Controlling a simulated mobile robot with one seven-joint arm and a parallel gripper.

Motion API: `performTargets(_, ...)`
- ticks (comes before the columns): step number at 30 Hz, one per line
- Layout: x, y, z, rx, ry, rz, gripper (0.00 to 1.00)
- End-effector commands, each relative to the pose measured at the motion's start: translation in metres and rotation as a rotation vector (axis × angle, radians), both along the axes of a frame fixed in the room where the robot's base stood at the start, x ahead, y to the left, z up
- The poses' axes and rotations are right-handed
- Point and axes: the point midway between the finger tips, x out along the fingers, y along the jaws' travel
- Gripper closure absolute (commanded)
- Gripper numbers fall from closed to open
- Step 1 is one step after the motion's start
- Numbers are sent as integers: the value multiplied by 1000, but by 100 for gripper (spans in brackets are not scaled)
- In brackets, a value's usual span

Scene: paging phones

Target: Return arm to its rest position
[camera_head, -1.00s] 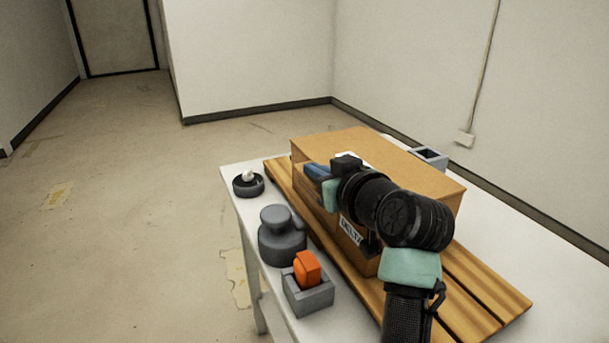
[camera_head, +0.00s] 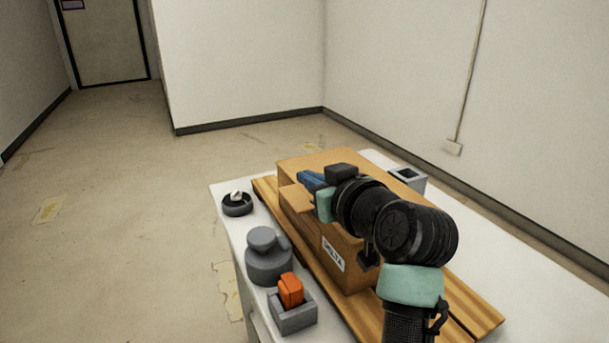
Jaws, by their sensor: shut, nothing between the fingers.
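My arm reaches up from the lower right, bent, with black joints and teal bands. My gripper (camera_head: 311,181), with blue fingers, is shut and empty. In the picture it lies over the left part of the brown box (camera_head: 345,263); I cannot tell whether it touches the box. The arm hides much of the box's top and right side.
The box, labelled DELTA, stands on a slatted wooden board (camera_head: 264,190) on a white table (camera_head: 228,208). Along the left edge are a dark round dish (camera_head: 237,208), a grey rounded object (camera_head: 268,265) and a grey holder (camera_head: 294,317) with an orange block (camera_head: 290,290). A grey square holder (camera_head: 407,178) stands behind.

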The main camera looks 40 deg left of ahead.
Motion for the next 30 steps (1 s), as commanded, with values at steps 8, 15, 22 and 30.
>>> performTargets(8,-19,-49,12,1,-1,1,100)
performTargets(15,-24,-62,15,-1,-1,3,100)
performTargets(22,-21,-65,20,7,-12,-20,100)
performTargets(30,15,-156,121,225,-278,-503,100)
